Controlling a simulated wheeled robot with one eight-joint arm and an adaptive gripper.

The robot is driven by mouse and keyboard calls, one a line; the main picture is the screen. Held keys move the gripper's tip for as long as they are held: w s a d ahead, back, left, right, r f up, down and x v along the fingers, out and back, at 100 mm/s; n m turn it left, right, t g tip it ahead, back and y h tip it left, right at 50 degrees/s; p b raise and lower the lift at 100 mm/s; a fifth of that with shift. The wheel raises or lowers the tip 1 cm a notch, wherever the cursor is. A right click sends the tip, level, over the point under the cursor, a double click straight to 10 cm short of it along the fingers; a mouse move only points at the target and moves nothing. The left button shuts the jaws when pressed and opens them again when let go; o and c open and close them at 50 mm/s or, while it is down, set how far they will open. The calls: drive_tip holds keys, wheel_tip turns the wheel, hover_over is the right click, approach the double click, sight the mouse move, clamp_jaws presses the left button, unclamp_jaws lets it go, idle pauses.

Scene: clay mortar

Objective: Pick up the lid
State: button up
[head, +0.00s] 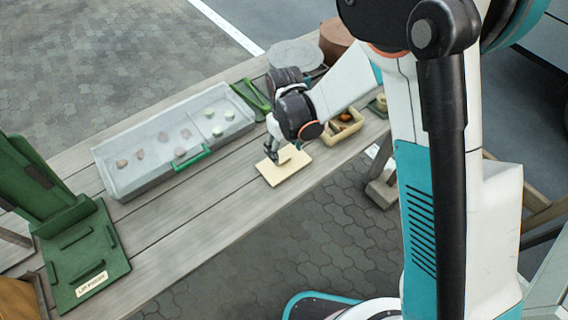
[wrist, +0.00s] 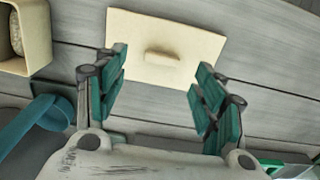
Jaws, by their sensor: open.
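The cream lid (head: 290,168) lies flat on the grey plank table, near its front edge. In the wrist view the lid (wrist: 197,42) shows a small raised bar handle (wrist: 163,57) at its middle. My gripper (head: 276,153) is open just above the lid in the head view and partly covers it. In the wrist view the fingers of my gripper (wrist: 160,63) stand wide apart, either side of the handle. Nothing is between them but the handle's line of sight, and I cannot tell the exact height gap.
A cream box (head: 346,128) with contents stands right of the lid. A long clear-topped tray (head: 130,180) with a green handle and several small pieces lies left. A green labelled stand (head: 85,255) is at the table's left end. Bare planks lie between.

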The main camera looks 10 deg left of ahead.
sight(284, 159)
wheel_tip(284, 159, down, 5)
drive_tip(key=shift+a+r+b, duration=0.1)
drive_tip(key=shift+b, duration=0.8)
drive_tip(key=shift+r, duration=0.1)
drive_tip(key=shift+c, duration=0.5)
drive_tip(key=c, duration=0.7)
drive_tip(key=shift+c, duration=0.2)
drive_tip(key=shift+r, duration=0.1)
